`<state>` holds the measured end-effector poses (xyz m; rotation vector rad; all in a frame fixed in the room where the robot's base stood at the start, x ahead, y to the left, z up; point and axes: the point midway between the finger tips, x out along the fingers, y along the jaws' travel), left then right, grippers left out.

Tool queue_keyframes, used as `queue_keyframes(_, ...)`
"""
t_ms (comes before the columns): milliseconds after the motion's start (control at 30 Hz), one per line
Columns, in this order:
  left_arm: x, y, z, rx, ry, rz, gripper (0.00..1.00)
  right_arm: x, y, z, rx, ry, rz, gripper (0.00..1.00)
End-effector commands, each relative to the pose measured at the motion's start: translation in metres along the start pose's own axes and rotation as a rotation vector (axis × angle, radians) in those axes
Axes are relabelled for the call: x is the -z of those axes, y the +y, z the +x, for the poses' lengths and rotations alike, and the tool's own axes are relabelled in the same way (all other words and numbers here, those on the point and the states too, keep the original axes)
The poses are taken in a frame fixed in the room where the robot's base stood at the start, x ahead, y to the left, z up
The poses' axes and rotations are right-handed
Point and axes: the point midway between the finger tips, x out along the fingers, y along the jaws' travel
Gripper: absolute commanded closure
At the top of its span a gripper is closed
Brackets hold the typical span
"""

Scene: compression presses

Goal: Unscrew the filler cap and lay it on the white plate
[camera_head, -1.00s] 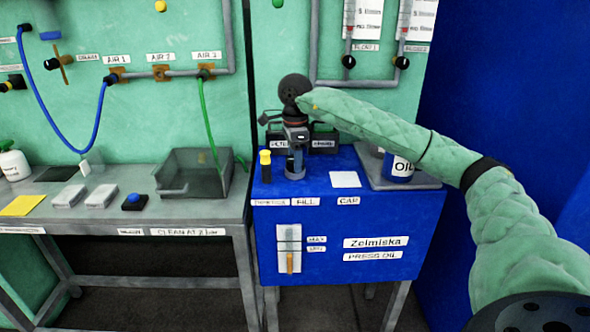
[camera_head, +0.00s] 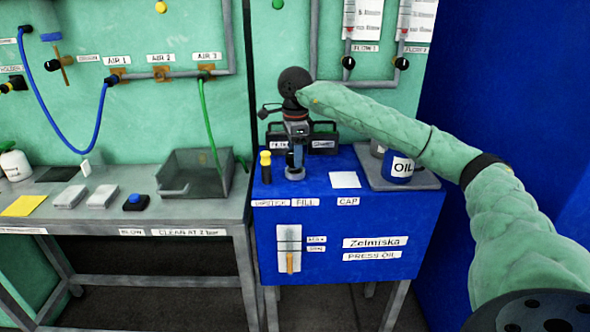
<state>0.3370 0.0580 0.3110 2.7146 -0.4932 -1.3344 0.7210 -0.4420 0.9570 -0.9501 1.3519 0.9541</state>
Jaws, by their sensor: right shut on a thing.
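My right gripper (camera_head: 296,150) points down over the filler neck (camera_head: 295,173) on top of the blue press oil tank (camera_head: 400,215). Its arm comes in from the right. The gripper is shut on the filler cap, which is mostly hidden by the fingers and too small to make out. I cannot tell whether the cap is clear of the neck. The white plate (camera_head: 345,180) lies flat and empty on the tank top, right of the neck, above the CAP label. My left gripper is not in view.
A yellow-topped dipstick (camera_head: 265,166) stands close left of the neck. A blue OIL can (camera_head: 398,168) stands on a grey tray (camera_head: 425,181) at the right. Dark boxes (camera_head: 323,138) stand behind. A grey bin (camera_head: 192,180) sits on the bench at left.

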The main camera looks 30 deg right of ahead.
Motion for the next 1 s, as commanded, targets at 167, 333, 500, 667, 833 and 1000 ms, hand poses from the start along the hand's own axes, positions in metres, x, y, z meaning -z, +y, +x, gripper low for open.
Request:
queue_keyframes(167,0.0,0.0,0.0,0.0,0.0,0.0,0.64,0.0,0.0,0.0,0.0,0.0,0.0,0.8)
queue_keyframes(333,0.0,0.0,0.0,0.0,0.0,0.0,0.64,0.0,0.0,0.0,0.0,0.0,0.0,0.8)
queue_keyframes(500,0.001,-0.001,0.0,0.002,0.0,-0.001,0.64,0.0,0.0,-0.002,0.0,0.0,0.0,0.8)
queue_keyframes(667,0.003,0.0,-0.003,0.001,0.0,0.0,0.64,0.0,0.0,-0.008,0.0,-0.001,0.0,0.8)
queue_keyframes(833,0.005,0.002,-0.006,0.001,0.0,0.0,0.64,0.0,0.0,-0.016,0.0,-0.001,0.0,0.8)
queue_keyframes(1000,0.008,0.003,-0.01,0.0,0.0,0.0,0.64,0.0,0.0,-0.024,0.0,-0.001,0.0,0.8)
